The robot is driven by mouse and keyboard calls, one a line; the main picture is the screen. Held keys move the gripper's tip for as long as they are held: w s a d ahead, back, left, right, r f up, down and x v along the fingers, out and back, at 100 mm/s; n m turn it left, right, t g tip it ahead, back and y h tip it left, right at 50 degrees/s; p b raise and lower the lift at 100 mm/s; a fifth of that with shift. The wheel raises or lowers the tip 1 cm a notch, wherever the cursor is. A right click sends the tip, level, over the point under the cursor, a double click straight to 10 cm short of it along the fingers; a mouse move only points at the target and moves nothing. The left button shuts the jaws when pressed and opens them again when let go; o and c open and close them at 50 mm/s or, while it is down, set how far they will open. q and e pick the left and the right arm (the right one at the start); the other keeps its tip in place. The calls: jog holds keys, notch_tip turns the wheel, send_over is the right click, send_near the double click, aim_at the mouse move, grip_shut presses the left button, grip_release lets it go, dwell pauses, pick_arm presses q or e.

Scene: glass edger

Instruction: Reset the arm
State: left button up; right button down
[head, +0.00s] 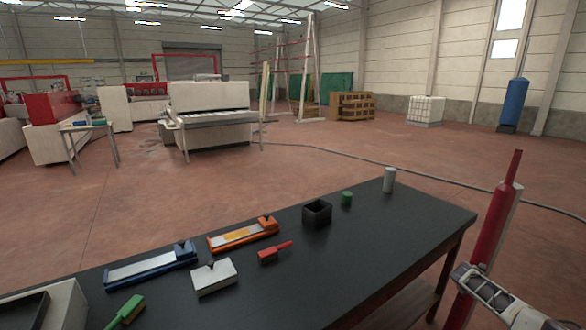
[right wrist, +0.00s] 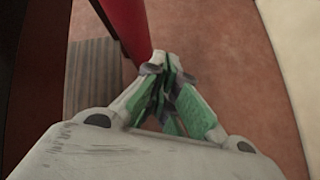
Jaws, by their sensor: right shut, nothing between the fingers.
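My right gripper (right wrist: 168,72) shows in the right wrist view with its green-padded fingers closed together and nothing between them. It is over the reddish floor, close beside a red post (right wrist: 125,28); whether it touches the post I cannot tell. In the head view a pale part of my right arm shows at the lower right, next to the red post (head: 492,225) and off the table's right end. My left arm and gripper are not in view.
The black table (head: 370,235) holds a blue tool (head: 150,267), an orange tool (head: 242,235), a white block (head: 214,278), a red-handled brush (head: 272,252), a green brush (head: 127,312), a black box (head: 317,213), a green cylinder (head: 347,199) and a grey cylinder (head: 389,180).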

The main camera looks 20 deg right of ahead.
jog(key=s+d+f+m, duration=0.3)
jog(key=s+f+m, duration=0.15)
jog(key=s, duration=0.75)
jog(key=s+d+f+m, duration=0.25)
jog(key=s+f, duration=0.35)
jog(key=s, duration=0.6)
jog(key=s+d+f+m, duration=0.2)
jog(key=s+f+m, duration=0.25)
jog(key=s, duration=0.75)
jog(key=s+a+f+y, duration=0.2)
jog(key=s+a+f, duration=0.1)
jog(key=a+f, duration=1)
jog(key=s+a+f+y, duration=0.25)
jog(key=a+f, duration=0.75)
jog(key=a, duration=0.8)
jog(key=s+a+f+m+y+b, duration=0.1)
jog(key=a+f, duration=0.3)
jog(key=a, duration=0.8)
jog(key=s+a+f+y+b, duration=0.1)
jog(key=a+f, duration=0.3)
jog(key=a, duration=0.9)
jog(key=s+a+f+m+g+y+b, duration=0.1)
jog(key=a+f, duration=0.3)
jog(key=a, duration=0.8)
jog(key=shift+s+a+f+m+y+b, duration=0.2)
jog(key=shift+a+m+y+b, duration=0.15)
jog(key=shift+y+b, duration=0.35)
